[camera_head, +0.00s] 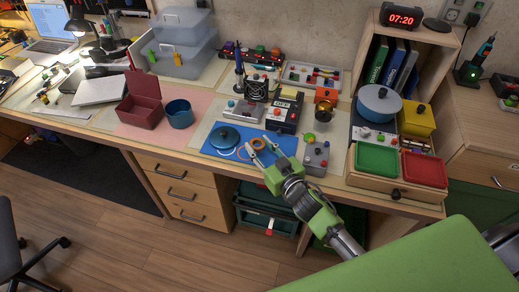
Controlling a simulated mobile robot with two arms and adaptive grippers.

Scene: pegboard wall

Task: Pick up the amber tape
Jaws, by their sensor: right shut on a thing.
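The amber tape (259,143) is an orange ring above the blue mat (284,144) on the workbench. My right gripper (261,148) reaches in from the lower right and is shut on the amber tape. Its fingers hide part of the ring. I cannot tell whether the tape still touches the mat. My left gripper is not in view.
A round blue lidded thing (224,137) lies left of the tape. A grey box with knobs (316,155) stands close on the right. Red and green trays (424,169) stand further right.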

